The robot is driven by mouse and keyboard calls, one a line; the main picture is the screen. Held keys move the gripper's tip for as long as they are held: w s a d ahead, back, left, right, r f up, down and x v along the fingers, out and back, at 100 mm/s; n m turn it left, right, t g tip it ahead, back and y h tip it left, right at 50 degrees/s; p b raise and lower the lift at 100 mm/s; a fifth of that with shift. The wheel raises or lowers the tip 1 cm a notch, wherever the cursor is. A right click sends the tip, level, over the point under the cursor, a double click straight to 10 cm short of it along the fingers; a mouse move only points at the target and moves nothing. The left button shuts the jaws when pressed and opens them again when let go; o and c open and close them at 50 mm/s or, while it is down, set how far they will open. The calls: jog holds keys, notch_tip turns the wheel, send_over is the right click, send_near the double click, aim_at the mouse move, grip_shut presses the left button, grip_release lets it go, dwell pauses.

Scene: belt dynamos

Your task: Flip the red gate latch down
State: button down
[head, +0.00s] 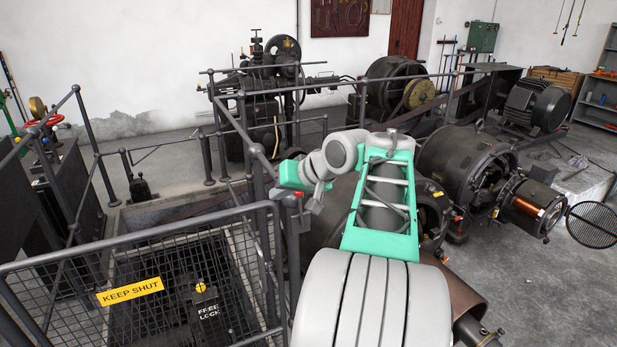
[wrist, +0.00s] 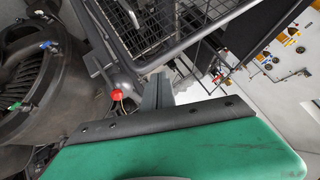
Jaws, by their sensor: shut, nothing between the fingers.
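The red latch knob (wrist: 116,95) shows in the wrist view at the end of a short dark bar on the gate post. It also shows small in the head view (head: 299,194), at the top of the post beside the mesh gate (head: 150,245). My gripper (wrist: 157,91) is shut and empty, its grey fingers a little right of the knob and apart from it in the wrist picture. In the head view my gripper's green end is close to the post top. The latch's exact angle is hard to tell, as my arm crowds it.
Dark railings (head: 245,125) run behind the gate. Dynamos (head: 455,160) stand to the right.

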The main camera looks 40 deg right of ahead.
jog(key=s+d+r+t, duration=0.1)
jog(key=s+d+r, duration=0.2)
jog(key=d, duration=0.3)
jog(key=s+d+r+m+t, duration=0.1)
jog(key=s+d+r, duration=0.2)
jog(key=s+d, duration=0.3)
jog(key=shift+h+p, duration=0.3)
jog(key=shift+p, duration=0.1)
jog(key=shift+w, duration=0.15)
jog(key=s+a+f+p+x, duration=0.1)
jog(key=f+x, duration=0.1)
jog(key=x, duration=1)
jog(key=shift+w+a, duration=0.15)
jog(key=shift+a, duration=0.1)
jog(key=shift+f, duration=0.2)
